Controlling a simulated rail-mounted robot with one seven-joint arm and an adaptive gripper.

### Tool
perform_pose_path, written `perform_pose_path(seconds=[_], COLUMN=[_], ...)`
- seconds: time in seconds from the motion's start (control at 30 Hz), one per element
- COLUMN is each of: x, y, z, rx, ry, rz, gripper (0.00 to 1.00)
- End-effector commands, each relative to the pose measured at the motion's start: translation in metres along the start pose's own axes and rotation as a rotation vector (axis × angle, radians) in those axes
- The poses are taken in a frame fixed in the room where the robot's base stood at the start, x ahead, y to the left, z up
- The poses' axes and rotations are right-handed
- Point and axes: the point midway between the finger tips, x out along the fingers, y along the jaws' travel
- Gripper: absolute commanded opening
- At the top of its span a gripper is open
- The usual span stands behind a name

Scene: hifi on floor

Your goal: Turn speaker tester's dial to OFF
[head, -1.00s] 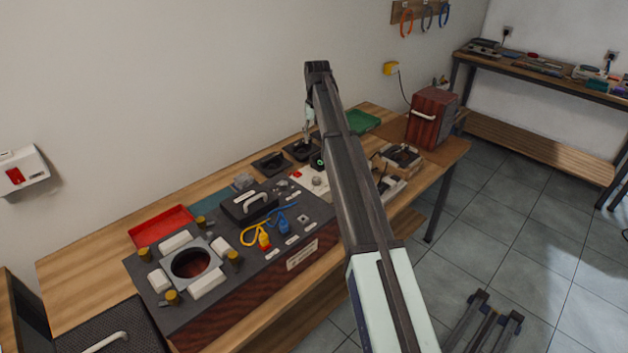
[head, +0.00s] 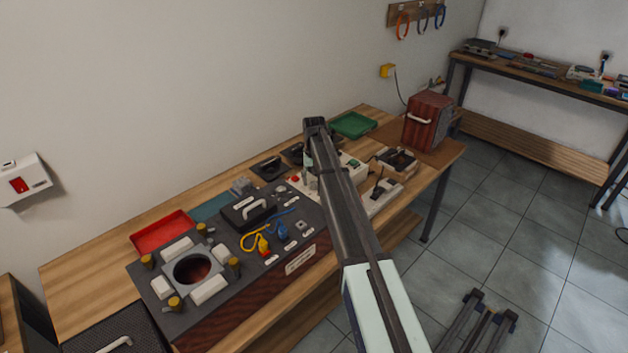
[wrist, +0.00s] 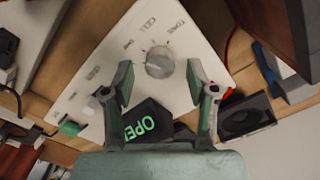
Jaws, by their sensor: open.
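In the wrist view a round grey dial (wrist: 159,62) sits on a white panel (wrist: 112,66). Small dark labels and tick marks surround the dial; one label seems to read CELL, and the dial's setting is too small to read. My gripper (wrist: 158,82) is open, its two fingers apart on either side of the dial's near side, with nothing between them. I cannot tell how far above the panel they are. In the head view the white panel (head: 310,184) is partly hidden by my arm, which also hides the dial and most of my gripper.
A black part with green OPEN lettering (wrist: 147,122) lies close below the fingers. A green button (wrist: 70,128) and a black speaker-like part (wrist: 245,115) are near. In the head view a dark panel with a round opening (head: 235,290) and a red tray (head: 160,232) stand left.

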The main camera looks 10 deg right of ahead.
Motion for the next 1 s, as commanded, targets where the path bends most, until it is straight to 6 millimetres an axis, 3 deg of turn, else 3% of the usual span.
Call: perform_pose_path(seconds=[0.2,0.47,0.5,0.67,1.0], x=[0.014,0.015,0.015,0.015,0.015], y=[0.0,0.0,0.0,0.0,0.0], z=[0.0,0.0,0.0,0.0,0.0], rx=[0.0,0.0,0.0,0.0,-0.019], ry=[0.001,0.001,0.001,0.001,0.0], rz=[0.0,0.0,0.0,0.0,0.0], gripper=[0.58,0.58,0.54,0.0,0.0])
